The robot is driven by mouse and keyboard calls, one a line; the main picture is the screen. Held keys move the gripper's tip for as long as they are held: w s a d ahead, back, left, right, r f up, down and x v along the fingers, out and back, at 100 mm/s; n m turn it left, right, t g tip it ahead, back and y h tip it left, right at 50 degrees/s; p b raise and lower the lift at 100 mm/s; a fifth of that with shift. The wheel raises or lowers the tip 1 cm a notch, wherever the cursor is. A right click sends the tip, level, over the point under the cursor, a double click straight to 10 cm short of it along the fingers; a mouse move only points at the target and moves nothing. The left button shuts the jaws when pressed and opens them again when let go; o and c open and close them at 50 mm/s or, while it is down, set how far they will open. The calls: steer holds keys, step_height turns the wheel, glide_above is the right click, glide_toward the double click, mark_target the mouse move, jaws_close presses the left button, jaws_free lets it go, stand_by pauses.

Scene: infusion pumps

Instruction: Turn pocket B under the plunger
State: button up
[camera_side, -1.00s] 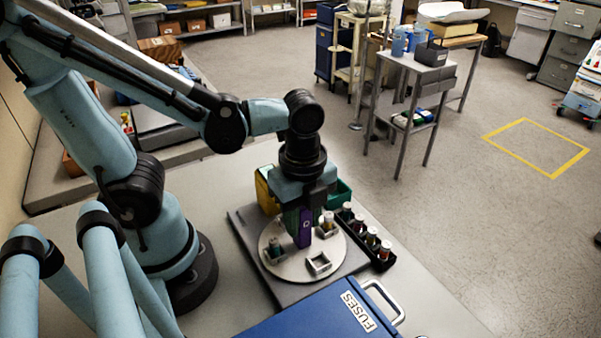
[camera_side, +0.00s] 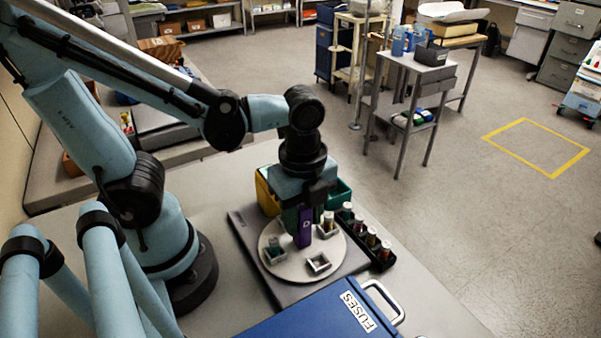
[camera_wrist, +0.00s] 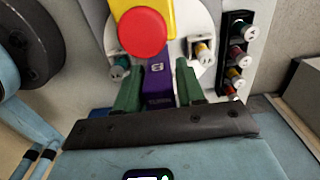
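A pale round turntable (camera_side: 290,272) carries small square pockets. The left pocket (camera_side: 274,256) holds a greenish vial, and the right pocket (camera_side: 327,232) holds a pale-capped vial. The front pocket (camera_side: 319,263) looks empty. Pocket letters are too small to read. An upright purple block (camera_side: 304,228) with a pale mark stands at the turntable's middle. In the wrist view a red round piece (camera_wrist: 142,32) on a yellow part (camera_wrist: 177,15) covers the far turntable. I cannot make out the plunger in the side view.
A black rack (camera_side: 384,257) of several vials stands right of the turntable. A blue case (camera_side: 310,318) marked FUSES, with a grey handle, lies in front. A green bin (camera_side: 341,190) and a yellow object (camera_side: 266,190) stand behind. The table's right front is clear.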

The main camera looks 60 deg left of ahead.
step_height(320, 180, up, 12)
steer(key=shift+f, duration=0.2)
stand_by(0.4)
steer(key=w+a+f+n+t, duration=0.4)
steer(key=w+a+n+t, duration=0.2)
steer(key=n, duration=1.2)
steer(key=shift+w+a+f+t, duration=0.25)
steer(key=shift+f+t, duration=0.1)
steer(key=shift+t, duration=0.25)
